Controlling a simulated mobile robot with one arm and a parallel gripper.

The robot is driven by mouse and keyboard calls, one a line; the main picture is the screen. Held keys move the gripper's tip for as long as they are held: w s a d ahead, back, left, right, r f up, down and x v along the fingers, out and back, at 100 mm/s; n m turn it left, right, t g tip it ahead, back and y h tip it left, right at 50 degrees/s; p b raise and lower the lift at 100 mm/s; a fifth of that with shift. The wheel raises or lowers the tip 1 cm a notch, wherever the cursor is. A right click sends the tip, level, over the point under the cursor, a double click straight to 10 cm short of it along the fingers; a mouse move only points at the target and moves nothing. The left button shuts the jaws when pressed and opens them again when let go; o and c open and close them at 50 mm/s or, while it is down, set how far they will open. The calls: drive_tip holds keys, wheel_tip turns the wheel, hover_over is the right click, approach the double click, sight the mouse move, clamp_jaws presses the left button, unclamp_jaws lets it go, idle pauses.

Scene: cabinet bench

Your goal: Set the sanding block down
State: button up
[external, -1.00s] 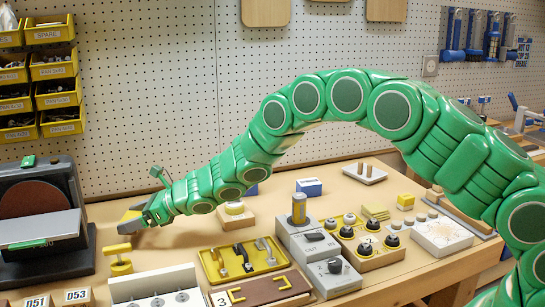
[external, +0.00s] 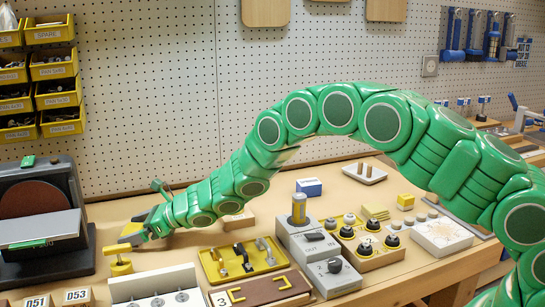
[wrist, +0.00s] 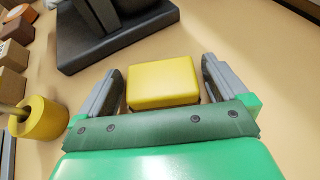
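The sanding block, with a yellow top, lies between my fingers in the wrist view (wrist: 162,82). It also shows at the tip of my arm in the external view (external: 131,230). My gripper (wrist: 162,85) is open around the block, with a gap on each side between finger and block. The block appears to rest on the bench top; its underside is hidden. My gripper also shows low over the bench in the external view (external: 137,228).
The black disc sander (external: 45,262) stands left of the block, its base just beyond it in the wrist view. A yellow knobbed piece (external: 120,262) is close in front. A yellow tool tray (external: 243,260) lies to the right. Bare bench shows around the block.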

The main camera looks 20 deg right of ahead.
drive_tip(key=shift+r, duration=0.15)
drive_tip(key=v, duration=1.1)
drive_tip(key=shift+s+d, duration=0.1)
drive_tip(key=shift+d, duration=0.05)
drive_tip(key=shift+s+d+r, duration=0.15)
drive_tip(key=shift+d, duration=0.15)
